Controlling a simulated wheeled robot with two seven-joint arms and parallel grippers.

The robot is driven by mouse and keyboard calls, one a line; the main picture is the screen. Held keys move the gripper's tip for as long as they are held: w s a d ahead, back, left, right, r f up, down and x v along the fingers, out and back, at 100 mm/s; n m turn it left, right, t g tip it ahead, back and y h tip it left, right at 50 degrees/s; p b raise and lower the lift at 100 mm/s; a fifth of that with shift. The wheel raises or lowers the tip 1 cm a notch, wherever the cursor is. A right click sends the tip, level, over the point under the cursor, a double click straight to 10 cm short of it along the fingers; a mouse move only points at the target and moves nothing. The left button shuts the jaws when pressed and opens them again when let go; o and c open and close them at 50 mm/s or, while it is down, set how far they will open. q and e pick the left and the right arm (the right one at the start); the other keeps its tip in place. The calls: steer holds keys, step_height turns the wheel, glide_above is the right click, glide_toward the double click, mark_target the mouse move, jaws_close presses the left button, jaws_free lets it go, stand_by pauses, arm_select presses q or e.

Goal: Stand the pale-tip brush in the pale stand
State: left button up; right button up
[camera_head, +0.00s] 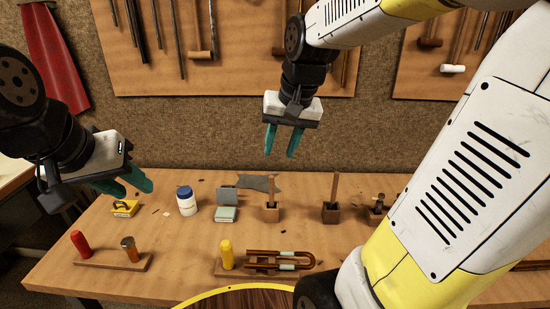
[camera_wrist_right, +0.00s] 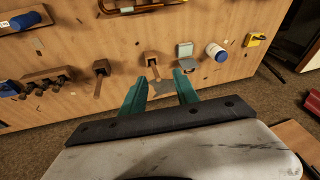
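Two upright brown sticks stand in small square wooden stands on the bench. The lighter stand (camera_head: 271,214) holds one stick (camera_head: 273,189). The darker stand (camera_head: 331,214) to its right holds the other stick (camera_head: 333,188). The lighter stand also shows in the right wrist view (camera_wrist_right: 152,57). I cannot make out a pale tip on either stick, so I cannot tell which is the pale-tip brush. My right gripper (camera_head: 281,148) is open and empty, above and behind the lighter stand. My left gripper (camera_head: 137,189) is open and empty over the bench's left end.
A white jar (camera_head: 186,204), a yellow item (camera_head: 124,208) and a grey-green block (camera_head: 225,214) stand left of the stands. In front are a red handle (camera_head: 80,243), a yellow handle (camera_head: 226,255) and copper tubing (camera_head: 262,262). A tool board (camera_head: 240,75) is behind.

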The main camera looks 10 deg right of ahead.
steer(key=s+a+r+n+t, duration=0.1)
steer(key=s+n+t, duration=0.1)
steer(key=s, duration=0.8)
steer(key=shift+r+y, duration=0.2)
steer(key=shift+y, duration=0.2)
stand_by(0.4)
